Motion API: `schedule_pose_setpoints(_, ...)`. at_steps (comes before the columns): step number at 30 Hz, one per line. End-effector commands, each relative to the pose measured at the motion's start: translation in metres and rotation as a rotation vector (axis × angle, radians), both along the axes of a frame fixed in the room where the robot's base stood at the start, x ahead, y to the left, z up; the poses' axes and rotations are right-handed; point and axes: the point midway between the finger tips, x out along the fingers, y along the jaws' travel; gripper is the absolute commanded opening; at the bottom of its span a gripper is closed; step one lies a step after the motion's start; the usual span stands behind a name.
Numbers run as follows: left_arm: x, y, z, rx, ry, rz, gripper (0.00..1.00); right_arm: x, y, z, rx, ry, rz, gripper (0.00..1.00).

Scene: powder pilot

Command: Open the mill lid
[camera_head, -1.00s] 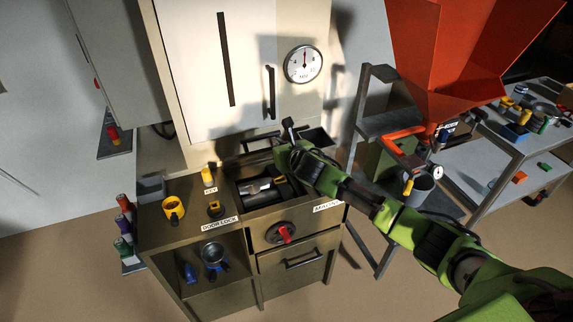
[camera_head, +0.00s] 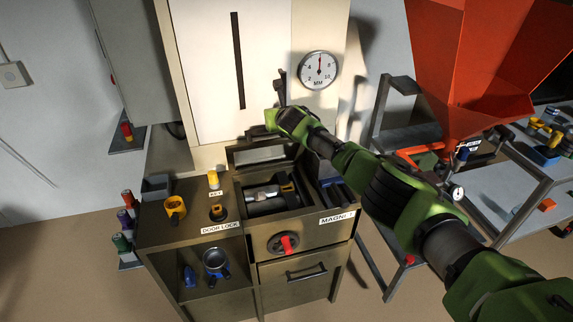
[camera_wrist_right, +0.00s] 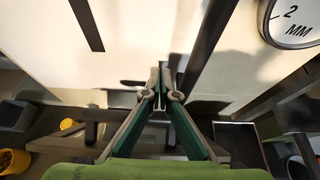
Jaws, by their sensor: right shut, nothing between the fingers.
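The mill is the brown cabinet with a dark opening (camera_head: 272,196) in its top; metal and yellow parts show inside. A framed grey panel (camera_head: 262,154), apparently the lid, stands raised at the back edge of this opening. My right gripper (camera_wrist_right: 160,86) is shut and empty, pointing at the white door (camera_head: 215,105) above the panel. In the right wrist view its tips are beside a black vertical handle (camera_wrist_right: 207,45), apart from it as far as I can tell. In the head view the wrist hides the fingertips. My left gripper is not in view.
A gauge (camera_head: 319,70) is on the white front. A red knob (camera_head: 286,244) is on the cabinet front. An orange hopper (camera_head: 460,70) and grey stand are at right.

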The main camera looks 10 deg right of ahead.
Motion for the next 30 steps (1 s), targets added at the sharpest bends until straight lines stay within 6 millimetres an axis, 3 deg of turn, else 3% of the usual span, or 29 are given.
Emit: schedule_pose_setpoints(30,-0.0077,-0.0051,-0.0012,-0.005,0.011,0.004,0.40,0.0017,-0.0001,0.0012,0.000,-0.001,0.000,0.00)
